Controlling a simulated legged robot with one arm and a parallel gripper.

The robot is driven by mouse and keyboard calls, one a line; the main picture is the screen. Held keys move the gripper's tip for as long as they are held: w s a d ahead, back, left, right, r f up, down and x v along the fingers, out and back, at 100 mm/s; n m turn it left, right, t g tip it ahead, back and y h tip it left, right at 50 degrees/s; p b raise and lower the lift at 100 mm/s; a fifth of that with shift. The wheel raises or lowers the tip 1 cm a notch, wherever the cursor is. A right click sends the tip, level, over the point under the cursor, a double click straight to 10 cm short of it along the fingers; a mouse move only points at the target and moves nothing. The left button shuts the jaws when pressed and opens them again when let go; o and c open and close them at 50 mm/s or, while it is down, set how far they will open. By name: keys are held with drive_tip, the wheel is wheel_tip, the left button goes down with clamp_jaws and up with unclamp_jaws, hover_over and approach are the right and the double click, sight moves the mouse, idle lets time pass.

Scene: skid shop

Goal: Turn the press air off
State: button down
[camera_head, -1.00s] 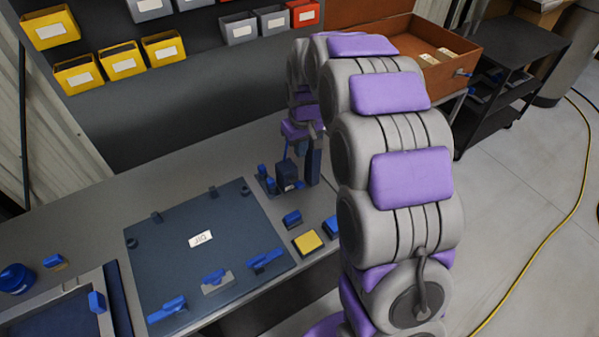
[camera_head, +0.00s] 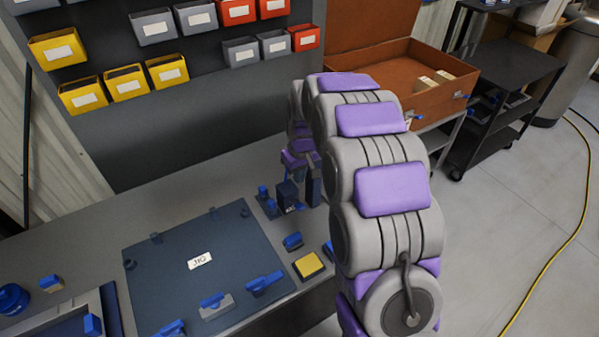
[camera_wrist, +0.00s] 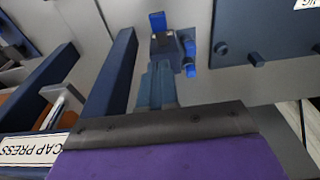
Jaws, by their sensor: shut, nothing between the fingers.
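The cap press stands at the bench's back edge beside my arm. A dark block with blue fittings (camera_head: 286,193) and a dark upright post (camera_head: 313,180) show there. In the wrist view the block (camera_wrist: 165,47) has a blue tab (camera_wrist: 158,21) beyond it and small blue fittings (camera_wrist: 189,66) at its right. The dark post (camera_wrist: 112,72) runs along the left. My gripper (camera_wrist: 159,70) is shut and empty, its fingertips in line with the block. I cannot tell whether they touch it. My arm hides much of the press in the head view. Which fitting is the air control is unclear.
A dark jig plate (camera_head: 245,235) with blue clamps lies left of the press. A yellow-topped block (camera_head: 308,265) sits near the front edge. Bins hang on the back panel. An open brown case (camera_head: 370,75) and a black cart (camera_head: 510,75) stand at the right.

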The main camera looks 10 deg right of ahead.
drive_tip(key=b, duration=0.2)
approach(299, 204)
drive_tip(key=f, duration=0.5)
drive_tip(key=shift+w+f, duration=0.15)
drive_tip(key=shift+w, duration=0.2)
drive_tip(key=shift+s+f, duration=0.1)
drive_tip(key=shift+f, duration=0.25)
